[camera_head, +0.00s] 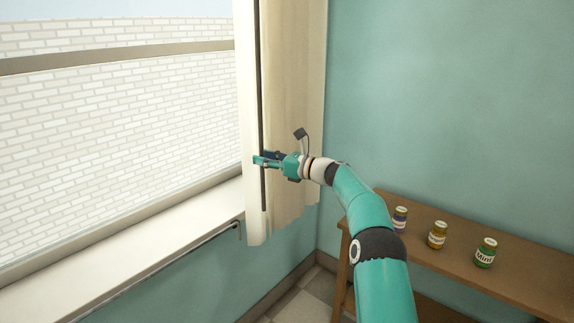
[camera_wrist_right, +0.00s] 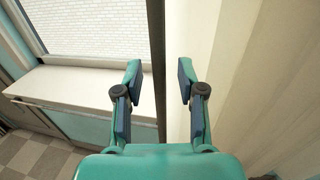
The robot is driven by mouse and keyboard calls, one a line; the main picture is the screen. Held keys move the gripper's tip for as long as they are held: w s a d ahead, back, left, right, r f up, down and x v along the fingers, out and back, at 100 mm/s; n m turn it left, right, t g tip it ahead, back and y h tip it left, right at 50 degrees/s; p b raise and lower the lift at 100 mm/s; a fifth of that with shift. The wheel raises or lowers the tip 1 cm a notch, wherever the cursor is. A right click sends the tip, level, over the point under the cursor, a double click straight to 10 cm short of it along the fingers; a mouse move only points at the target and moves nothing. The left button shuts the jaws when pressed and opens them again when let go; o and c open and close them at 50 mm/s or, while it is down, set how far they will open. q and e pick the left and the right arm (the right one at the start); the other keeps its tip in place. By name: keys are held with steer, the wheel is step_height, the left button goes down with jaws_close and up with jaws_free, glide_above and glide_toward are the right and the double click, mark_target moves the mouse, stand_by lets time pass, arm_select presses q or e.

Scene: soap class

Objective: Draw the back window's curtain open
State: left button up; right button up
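The cream curtain (camera_head: 292,75) hangs gathered at the right side of the back window, leaving the pane to its left uncovered. A dark upright rod or strip (camera_head: 258,60) runs along its left part. My right gripper (camera_head: 256,159) is level with the curtain's lower half, at this dark strip. In the right wrist view the fingers (camera_wrist_right: 158,78) stand apart with nothing pinched. The dark strip (camera_wrist_right: 156,30) shows in the gap between them, and curtain folds (camera_wrist_right: 230,70) fill the right side. I cannot tell whether the strip lies between the fingers or beyond them. My left gripper is not in view.
The window sill (camera_head: 130,245) runs below the glass, with a dark rail (camera_head: 185,254) under its edge. A wooden table (camera_head: 520,275) at the right bears a purple-labelled jar (camera_head: 400,220), a yellow jar (camera_head: 437,235) and a green jar (camera_head: 486,253).

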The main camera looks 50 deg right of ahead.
steer(key=v, duration=1.1)
steer(key=shift+w+a, duration=0.1)
